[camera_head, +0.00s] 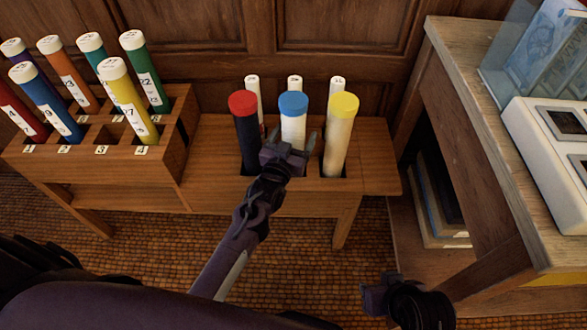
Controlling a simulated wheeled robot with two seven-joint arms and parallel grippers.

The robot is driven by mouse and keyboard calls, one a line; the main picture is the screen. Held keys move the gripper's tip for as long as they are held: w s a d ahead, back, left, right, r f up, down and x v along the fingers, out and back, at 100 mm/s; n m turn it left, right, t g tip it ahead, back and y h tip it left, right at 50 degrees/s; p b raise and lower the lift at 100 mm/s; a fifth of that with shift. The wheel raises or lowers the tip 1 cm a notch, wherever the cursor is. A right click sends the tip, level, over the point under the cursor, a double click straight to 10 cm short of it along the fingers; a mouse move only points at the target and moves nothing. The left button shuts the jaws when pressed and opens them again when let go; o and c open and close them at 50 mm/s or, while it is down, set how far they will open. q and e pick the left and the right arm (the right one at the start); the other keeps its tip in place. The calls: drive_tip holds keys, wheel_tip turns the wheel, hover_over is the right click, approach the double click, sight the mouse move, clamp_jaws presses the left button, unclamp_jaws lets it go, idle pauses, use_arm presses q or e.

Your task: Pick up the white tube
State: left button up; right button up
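The white tube (293,128) with a blue cap stands upright in the middle front slot of a low wooden rack (375,165). A dark tube with a red cap (245,130) stands to its left, and a cream-white tube with a yellow cap (338,135) to its right. My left gripper (292,140) is at the white tube, below its cap, with its fingers spread on either side of it. I see no clear grip on the tube. The gripper hides the tube's lower part. My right gripper (377,297) is low at the bottom, away from the tubes; its fingers are unclear.
Several thin white-topped tubes stand behind in the rack. A taller wooden rack (170,165) with several numbered coloured tubes is at left. A wooden table (470,90) with a white device (560,150) is at right. Panelled wall stands close behind.

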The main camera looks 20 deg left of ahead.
use_arm(q)
drive_tip(key=c, duration=1.3)
drive_tip(key=shift+r, duration=0.1)
drive_tip(key=shift+c, duration=0.2)
